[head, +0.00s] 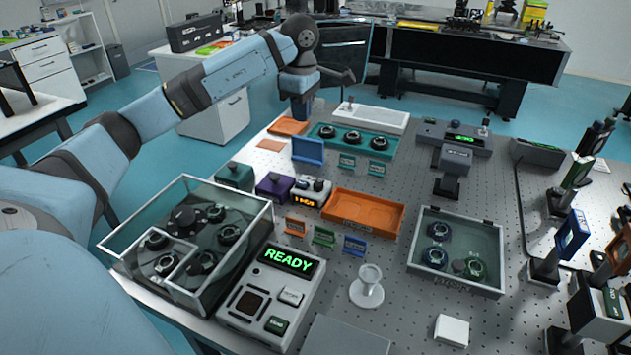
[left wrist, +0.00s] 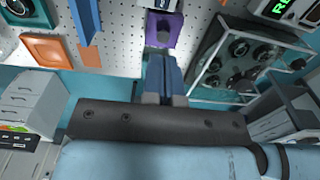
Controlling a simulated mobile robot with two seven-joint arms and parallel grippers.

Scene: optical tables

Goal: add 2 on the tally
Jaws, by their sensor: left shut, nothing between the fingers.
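No label reading "tally" can be made out. A small white device (head: 311,191) with an orange digital readout stands mid-table in the head view; its digits are too small to read surely. A purple box (head: 275,187) with a dark knob or button on top stands just left of it. The purple box also shows in the left wrist view (left wrist: 163,30), beyond the fingertips. My left gripper (head: 302,114) points down over the far left part of the table, behind these devices. In the left wrist view its fingers (left wrist: 164,58) are together and empty. My right gripper is out of view.
A teal box (head: 235,176) stands left of the purple one. An orange tray (head: 362,212) lies to the right. A glass-walled case (head: 190,240) and a READY panel (head: 268,290) fill the near left.

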